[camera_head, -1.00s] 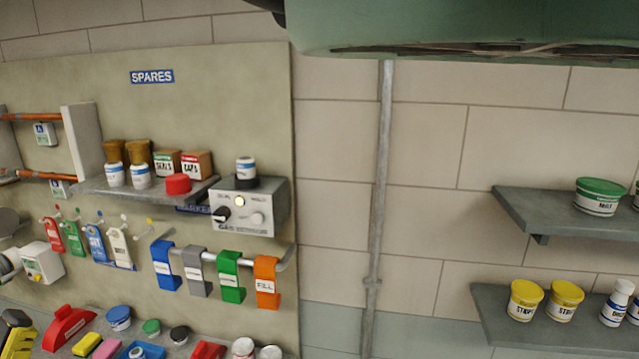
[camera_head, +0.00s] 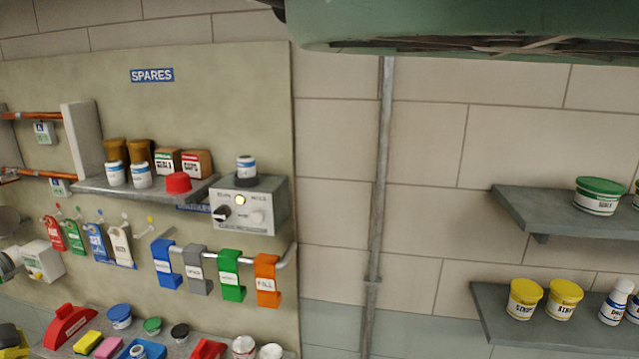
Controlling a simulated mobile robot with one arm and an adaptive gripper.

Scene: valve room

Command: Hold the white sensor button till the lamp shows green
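The grey sensor box (camera_head: 268,198) is mounted on the spares board, just right of a small shelf. On its front are a round white button (camera_head: 258,216), a black knob (camera_head: 222,213) to the button's left, and a small lamp (camera_head: 240,199) above. The lamp shows pale yellow, not green. A jar with a blue and white label (camera_head: 246,167) stands on a dark base on top of the box. Nothing touches the button. I cannot make out my gripper in this view.
A shelf (camera_head: 207,192) with jars and boxes adjoins the box's left. Coloured tags hang on a rail (camera_head: 289,257) below it. A pipe (camera_head: 382,180) runs down the wall at right. A dark and yellow shape (camera_head: 12,342) sits at the lower left edge; I cannot tell what it is.

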